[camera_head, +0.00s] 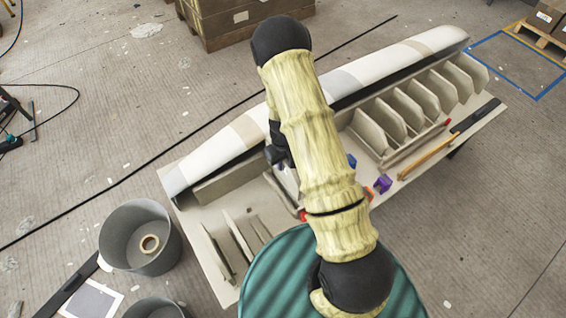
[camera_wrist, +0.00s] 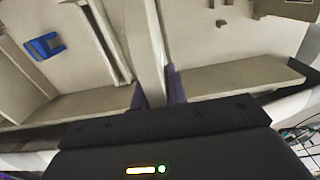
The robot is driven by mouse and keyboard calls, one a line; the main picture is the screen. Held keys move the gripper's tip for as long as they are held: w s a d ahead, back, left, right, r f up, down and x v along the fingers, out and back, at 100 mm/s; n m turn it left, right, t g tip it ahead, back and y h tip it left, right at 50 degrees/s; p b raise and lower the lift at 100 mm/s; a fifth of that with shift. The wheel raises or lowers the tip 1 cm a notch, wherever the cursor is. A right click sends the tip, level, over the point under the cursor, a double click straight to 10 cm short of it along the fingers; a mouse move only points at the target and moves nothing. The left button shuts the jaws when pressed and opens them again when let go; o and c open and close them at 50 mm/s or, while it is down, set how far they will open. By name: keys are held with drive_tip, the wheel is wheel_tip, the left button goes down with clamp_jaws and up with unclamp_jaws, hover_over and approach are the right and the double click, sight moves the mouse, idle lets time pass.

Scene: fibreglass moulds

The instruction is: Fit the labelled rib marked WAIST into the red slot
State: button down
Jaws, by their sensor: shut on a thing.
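A long mould (camera_head: 230,150) with a white and tan skin lies across the table, with a row of upright pale ribs (camera_head: 405,108) along its right half. My arm covers the middle of the mould in the head view, and my gripper is mostly hidden there. In the wrist view my gripper (camera_wrist: 158,92) has its purple fingertips shut on a thin pale rib (camera_wrist: 147,45). The rib stands between two pale walls of the frame. I cannot read a label on it. Small red marks (camera_head: 303,215) show beside my arm; I cannot tell which is the slot.
Loose pale ribs (camera_head: 238,236) stand at the table's left front. A blue clamp (camera_head: 352,160) and a purple clamp (camera_head: 383,183) lie right of my arm. A grey bucket (camera_head: 140,237) stands left of the table. A yellow bar (camera_head: 427,158) lies along the front edge.

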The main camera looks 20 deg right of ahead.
sight(283, 179)
drive_tip(key=shift+f+b, duration=2.15)
drive_tip(key=shift+f, duration=0.75)
drive_tip(key=shift+f+b, duration=1.65)
drive_tip(key=shift+f, duration=0.9)
drive_tip(key=c, duration=1.3)
unclamp_jaws()
drive_tip(key=shift+r, duration=0.1)
wheel_tip(283, 179, up, 17)
drive_tip(key=shift+r+p, duration=0.15)
drive_tip(key=shift+p, duration=0.55)
